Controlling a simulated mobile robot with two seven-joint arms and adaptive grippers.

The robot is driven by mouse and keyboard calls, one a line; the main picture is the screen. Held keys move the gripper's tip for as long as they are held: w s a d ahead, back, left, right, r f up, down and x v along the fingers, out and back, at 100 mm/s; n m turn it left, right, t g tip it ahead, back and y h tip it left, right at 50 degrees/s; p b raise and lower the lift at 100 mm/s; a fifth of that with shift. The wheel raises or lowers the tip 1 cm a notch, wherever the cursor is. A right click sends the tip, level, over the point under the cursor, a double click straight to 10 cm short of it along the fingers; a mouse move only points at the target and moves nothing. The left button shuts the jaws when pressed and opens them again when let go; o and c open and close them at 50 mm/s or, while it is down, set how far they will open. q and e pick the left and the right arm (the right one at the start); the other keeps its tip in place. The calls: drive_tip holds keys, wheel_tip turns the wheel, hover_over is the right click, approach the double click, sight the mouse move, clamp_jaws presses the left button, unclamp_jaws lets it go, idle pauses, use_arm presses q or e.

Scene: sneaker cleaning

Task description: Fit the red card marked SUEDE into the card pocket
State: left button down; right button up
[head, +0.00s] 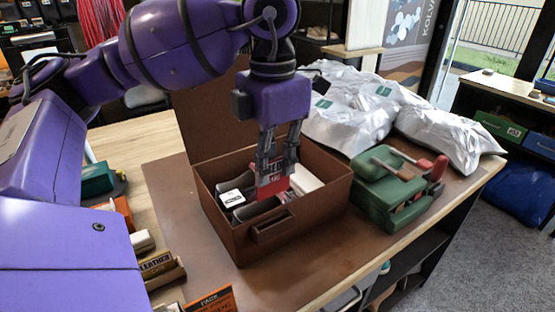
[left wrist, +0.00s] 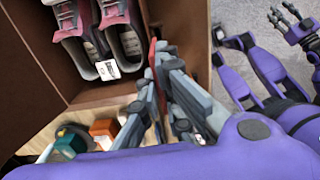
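My left gripper (head: 276,163) is shut on the red card (head: 272,186) and holds it upright over the open brown box (head: 235,236). The card's lettering is partly hidden by the fingers. In the left wrist view the card (left wrist: 153,53) shows edge-on at the fingertips (left wrist: 158,70), near a box wall. A small brown holder (head: 273,228) on the box's front wall looks like the card pocket; no card shows in it. The card appears apart from it. My right gripper (left wrist: 287,17) shows only in the left wrist view, with fingers apart and empty.
Sneakers (left wrist: 82,22) and a small white label (head: 231,198) are in the box. A LEATHER card (head: 157,263) and an orange PACK sign (head: 212,301) are at left. A green case (head: 388,196) with tools and white bags (head: 350,110) stand at right.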

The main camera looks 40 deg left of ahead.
sight(273, 195)
drive_tip(key=shift+s+d, duration=0.1)
drive_tip(key=shift+s, duration=0.6)
use_arm(q)
wheel_tip(273, 195, down, 2)
drive_tip(key=shift+b, duration=0.35)
drive_tip(key=shift+f+b, duration=0.9)
drive_tip(key=shift+f, duration=1.05)
use_arm(e)
drive_tip(key=f, duration=0.3)
drive_tip(key=shift+s, duration=0.2)
drive_tip(key=shift+r, duration=0.2)
use_arm(q)
drive_tip(key=shift+f+b, duration=1.05)
drive_tip(key=shift+f, duration=1)
use_arm(e)
drive_tip(key=shift+s+f+g, duration=0.2)
drive_tip(key=shift+s+f, duration=0.25)
drive_tip(key=shift+f, duration=0.35)
drive_tip(key=shift+s+f+g, duration=0.2)
drive_tip(key=shift+s+f, duration=0.25)
drive_tip(key=shift+f, duration=0.3)
use_arm(q)
drive_tip(key=c, duration=1.9)
unclamp_jaws()
drive_tip(key=shift+r, duration=0.1)
drive_tip(key=shift+o, duration=0.2)
wheel_tip(273, 195, up, 12)
